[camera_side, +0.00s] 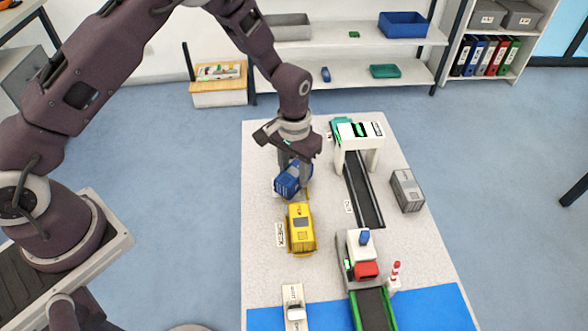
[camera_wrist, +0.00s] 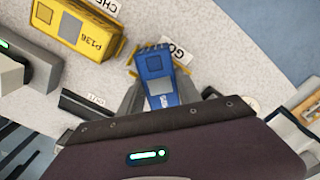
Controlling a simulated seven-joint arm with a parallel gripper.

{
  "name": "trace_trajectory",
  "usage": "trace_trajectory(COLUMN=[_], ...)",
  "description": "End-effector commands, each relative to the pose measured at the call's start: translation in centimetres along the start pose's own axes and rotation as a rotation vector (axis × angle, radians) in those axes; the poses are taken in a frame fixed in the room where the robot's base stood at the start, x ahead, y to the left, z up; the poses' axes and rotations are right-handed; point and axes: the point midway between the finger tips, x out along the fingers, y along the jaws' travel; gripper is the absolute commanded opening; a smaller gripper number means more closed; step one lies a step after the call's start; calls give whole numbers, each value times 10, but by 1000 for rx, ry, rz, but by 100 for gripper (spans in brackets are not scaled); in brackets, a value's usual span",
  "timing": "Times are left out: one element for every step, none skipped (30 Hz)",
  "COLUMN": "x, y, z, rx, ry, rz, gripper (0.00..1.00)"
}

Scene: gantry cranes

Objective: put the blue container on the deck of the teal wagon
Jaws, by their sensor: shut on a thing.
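The blue container (camera_side: 290,181) is between the fingers of my gripper (camera_side: 295,168), which is shut on it. In the wrist view the blue container (camera_wrist: 157,67) sits between the two grey fingers (camera_wrist: 168,98), its far end sticking out beyond them. Yellow edging shows beside and below it; I cannot tell whether it is touching the surface. A teal thing (camera_side: 341,124), which looks like the teal wagon, is at the far end of the board, partly hidden behind the white gantry. Its deck is not clearly visible.
A yellow block (camera_side: 301,236) stands just in front of the blue container. The white gantry (camera_side: 361,138) spans a dark track (camera_side: 362,190) to the right. A grey container (camera_side: 407,190) lies beyond it. A second crane (camera_side: 360,262) with a red part stands nearer.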

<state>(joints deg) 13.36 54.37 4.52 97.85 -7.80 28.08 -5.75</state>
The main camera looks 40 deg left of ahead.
Motion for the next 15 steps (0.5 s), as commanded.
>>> trace_trajectory(x=[1,1,1,2,2,3,3,3,3,3,3,3,3,3,3], y=[0,0,0,0,0,0,0,0,0,0,0,0,0,0,0], z=[0,0,0,0,0,0,0,0,0,0,0,0,0,0,0], rx=[0,0,0,0,0,0,0,0,0,0,0,0,0,0,0], ry=[0,0,0,0,0,0,0,0,0,0,0,0,0,0,0], rz=[0,0,0,0,0,0,0,0,0,0,0,0,0,0,0], gripper=[5,5,5,5,5,5,5,5,5,5,5,46,52,58,66])
